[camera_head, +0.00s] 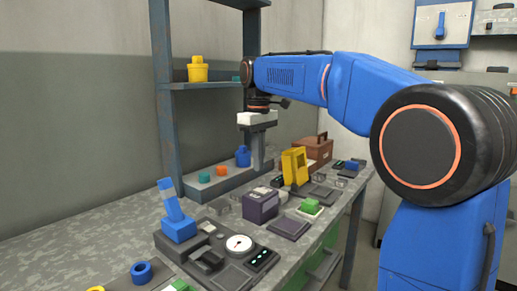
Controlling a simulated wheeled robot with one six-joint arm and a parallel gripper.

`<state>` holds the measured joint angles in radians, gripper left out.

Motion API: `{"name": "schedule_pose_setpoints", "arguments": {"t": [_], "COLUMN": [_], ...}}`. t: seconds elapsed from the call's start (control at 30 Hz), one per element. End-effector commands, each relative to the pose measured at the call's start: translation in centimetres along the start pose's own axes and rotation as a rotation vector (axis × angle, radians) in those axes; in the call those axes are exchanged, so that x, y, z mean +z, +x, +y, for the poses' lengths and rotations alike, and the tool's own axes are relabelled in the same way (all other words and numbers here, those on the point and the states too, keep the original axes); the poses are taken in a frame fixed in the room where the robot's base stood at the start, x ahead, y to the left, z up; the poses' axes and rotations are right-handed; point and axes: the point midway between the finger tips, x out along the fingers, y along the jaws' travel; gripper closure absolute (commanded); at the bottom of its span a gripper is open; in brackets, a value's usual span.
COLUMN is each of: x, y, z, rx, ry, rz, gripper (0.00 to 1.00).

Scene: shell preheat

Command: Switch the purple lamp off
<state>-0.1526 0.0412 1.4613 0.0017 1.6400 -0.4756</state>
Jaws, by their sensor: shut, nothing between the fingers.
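A dark purple box-shaped unit (261,207) with a paler top stands in the middle of the workbench. It is the only clearly purple thing in view, and I cannot tell whether it is the lamp or whether any light is lit. A flat dark purple-grey plate (289,228) lies to its right. My gripper (258,168) points down above the bench, behind the purple unit in the picture. Its fingers are shut and look empty, apart from the purple unit. No switch can be made out clearly.
A blue-grey shelf (205,86) holds a yellow pot (198,70).

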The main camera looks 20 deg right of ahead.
Motion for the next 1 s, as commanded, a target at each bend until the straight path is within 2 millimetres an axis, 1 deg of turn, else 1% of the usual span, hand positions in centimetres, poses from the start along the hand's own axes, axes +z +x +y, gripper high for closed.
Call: {"name": "schedule_pose_setpoints", "arguments": {"t": [0.03,0.2,0.4,0.6,0.9,1.0], "x": [0.1,0.0,0.0,0.0,0.0,0.0], "y": [1.0,3.8,6.0,6.8,6.8,7.5], "z": [0.0,0.0,0.0,0.0,0.0,-0.2], "rx": [-0.001,-0.001,-0.001,0.000,0.000,-0.001], "ry": [0.000,0.000,0.000,0.000,0.000,0.000], "rz": [-0.002,-0.002,-0.002,0.000,0.000,-0.002], "gripper": [1.00,1.00,1.00,1.00,1.00,1.00]}}
